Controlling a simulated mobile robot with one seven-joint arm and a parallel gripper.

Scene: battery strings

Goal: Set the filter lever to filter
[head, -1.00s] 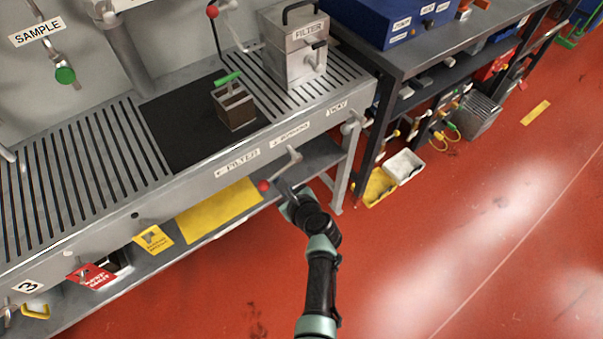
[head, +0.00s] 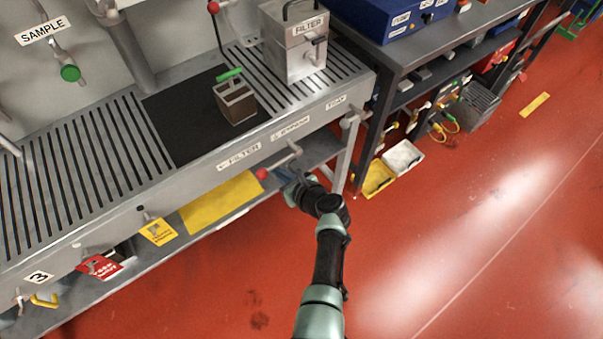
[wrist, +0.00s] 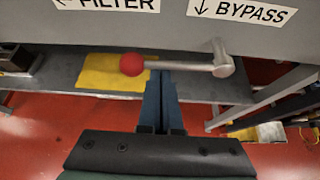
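The filter lever (wrist: 185,66) is a metal rod with a red ball knob (wrist: 131,64) at its left end and a pivot at its right end. In the wrist view it lies almost level, pointing left beneath the FILTER label (wrist: 110,4). My gripper (wrist: 162,76) has its two blue fingers together, with nothing seen between them. Its tips are at the rod's underside, just right of the knob; whether they touch is unclear. In the head view my gripper (head: 285,175) is right of the knob (head: 261,174), by the bench front.
The BYPASS label (wrist: 240,10) is above the pivot. A lower shelf (head: 225,210) with a yellow sheet (head: 222,201) runs under the bench. A bench leg (head: 343,168) and bins (head: 403,157) stand to the right. The red floor in front is clear.

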